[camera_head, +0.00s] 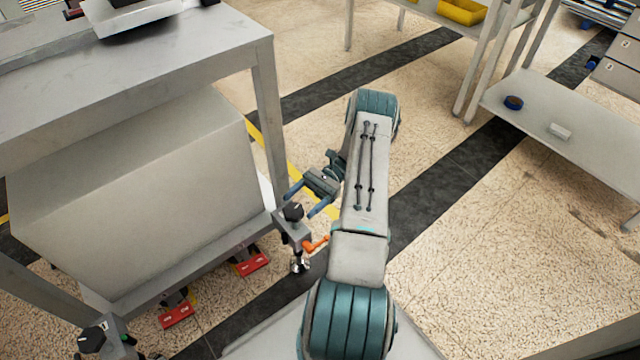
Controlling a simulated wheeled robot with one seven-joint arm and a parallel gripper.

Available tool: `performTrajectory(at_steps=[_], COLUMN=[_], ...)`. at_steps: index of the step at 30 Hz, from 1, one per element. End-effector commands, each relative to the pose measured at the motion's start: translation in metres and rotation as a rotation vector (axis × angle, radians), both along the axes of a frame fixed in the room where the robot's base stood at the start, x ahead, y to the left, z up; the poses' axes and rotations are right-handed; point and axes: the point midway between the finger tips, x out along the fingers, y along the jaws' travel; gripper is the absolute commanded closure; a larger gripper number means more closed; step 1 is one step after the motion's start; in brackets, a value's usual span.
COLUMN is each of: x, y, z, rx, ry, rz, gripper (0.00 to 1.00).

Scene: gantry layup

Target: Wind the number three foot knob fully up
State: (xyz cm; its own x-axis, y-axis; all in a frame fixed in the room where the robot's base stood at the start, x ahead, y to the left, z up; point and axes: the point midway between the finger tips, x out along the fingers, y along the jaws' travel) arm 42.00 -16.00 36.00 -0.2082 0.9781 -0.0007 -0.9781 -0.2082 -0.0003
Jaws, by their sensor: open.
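A black foot knob (292,212) with a pale mark on top sits on a grey corner bracket of the metal frame. A threaded foot (300,265) stands below it on the floor. An orange lever (316,244) sticks out to the right of the bracket. A second black knob (92,338) is at the lower left corner. I cannot read a number on either knob. My gripper (301,203) is open, its two fingers pointing down-left toward the nearer knob, just above and beside it. I cannot tell whether they touch it.
A grey bench (262,60) stands over a large grey box (140,190) at left. Red pedals (252,264) show under the frame. A shelf table (590,150) stands at right. The speckled floor (480,270) between is clear.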

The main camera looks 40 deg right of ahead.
Motion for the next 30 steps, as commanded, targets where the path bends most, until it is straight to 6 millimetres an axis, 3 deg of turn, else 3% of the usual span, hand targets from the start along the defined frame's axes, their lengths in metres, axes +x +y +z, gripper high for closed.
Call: performTrajectory(at_steps=[9,15,30], x=[0.011,0.015,0.017], y=[-0.051,-0.071,-0.082], z=[0.000,-0.001,0.000], rx=[-0.002,0.001,-0.001], ry=[0.000,-0.002,0.001], rz=[-0.002,-0.001,-0.001], gripper=[0.29,0.29,0.29])
